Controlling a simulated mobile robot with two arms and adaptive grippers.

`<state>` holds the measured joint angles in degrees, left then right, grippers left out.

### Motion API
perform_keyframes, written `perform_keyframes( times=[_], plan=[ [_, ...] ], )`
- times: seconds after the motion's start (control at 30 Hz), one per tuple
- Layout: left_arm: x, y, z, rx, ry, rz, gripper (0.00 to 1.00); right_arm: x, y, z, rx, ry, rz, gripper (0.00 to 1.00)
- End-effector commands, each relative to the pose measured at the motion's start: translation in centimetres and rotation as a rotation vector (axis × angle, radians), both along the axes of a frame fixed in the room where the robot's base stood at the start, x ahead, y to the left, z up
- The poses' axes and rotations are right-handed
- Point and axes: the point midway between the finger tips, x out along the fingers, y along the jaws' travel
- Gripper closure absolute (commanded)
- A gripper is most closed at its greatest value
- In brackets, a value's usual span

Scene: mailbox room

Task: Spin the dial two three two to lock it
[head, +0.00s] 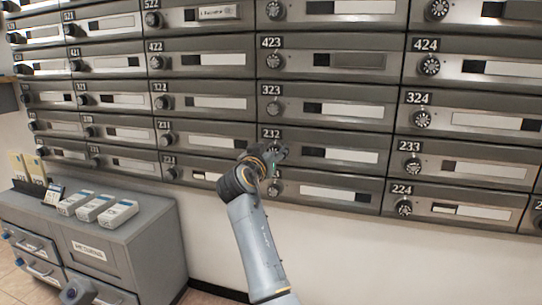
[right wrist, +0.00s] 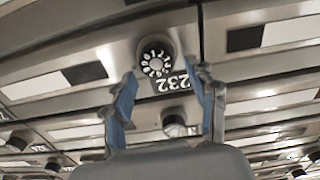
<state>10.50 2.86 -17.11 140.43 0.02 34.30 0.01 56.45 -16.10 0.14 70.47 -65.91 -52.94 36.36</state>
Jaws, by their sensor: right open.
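The mailbox labelled 232 (head: 340,157) is in the middle of the wall in the head view. Its dial is mostly hidden there behind my right gripper (head: 276,154). In the right wrist view the round black dial (right wrist: 155,60) with white numbers shows clearly, beside the tilted 232 label (right wrist: 172,86). My right gripper (right wrist: 166,76) is open and empty, with its two blue-grey fingers apart in front of the mailbox. The dial appears between and beyond the fingertips, nearer the left finger. I cannot tell whether they touch. My left gripper is not clearly visible.
Neighbouring boxes 323 (head: 330,109) above, 233 (head: 470,168) to the right and one below carry similar dials. A grey cabinet (head: 160,225) with several small boxes on top stands at lower left. The white wall (head: 400,265) below the mailboxes is clear.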

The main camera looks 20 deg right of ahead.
Motion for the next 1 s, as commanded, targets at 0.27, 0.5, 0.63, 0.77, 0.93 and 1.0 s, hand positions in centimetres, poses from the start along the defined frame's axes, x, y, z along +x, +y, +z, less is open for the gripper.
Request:
perform_keyframes(
  times=[0.27,0.5,0.63,0.77,0.93,1.0],
  plan=[
    [0.1,0.0,-0.1,0.000,0.004,-0.001,1.00,0.0,0.0,5.6,0.001,-0.003,0.000,0.42],
    [0.1,0.0,-0.1,0.001,0.005,-0.001,1.00,0.0,0.0,8.2,0.001,-0.001,0.001,0.42],
    [0.1,-0.1,-0.1,0.001,0.005,-0.001,1.00,0.0,0.0,8.5,0.001,0.002,0.001,0.42],
    [0.1,-0.1,-0.1,0.001,0.005,-0.001,1.00,0.0,0.0,8.5,0.001,0.002,0.001,0.42],
    [0.1,0.0,-0.1,0.001,0.005,-0.001,1.00,0.0,0.0,8.5,0.001,0.001,0.000,0.42],
    [0.1,0.0,-0.1,0.001,0.005,-0.001,1.00,0.0,0.0,8.5,0.001,0.001,0.001,0.42]
  ],
)
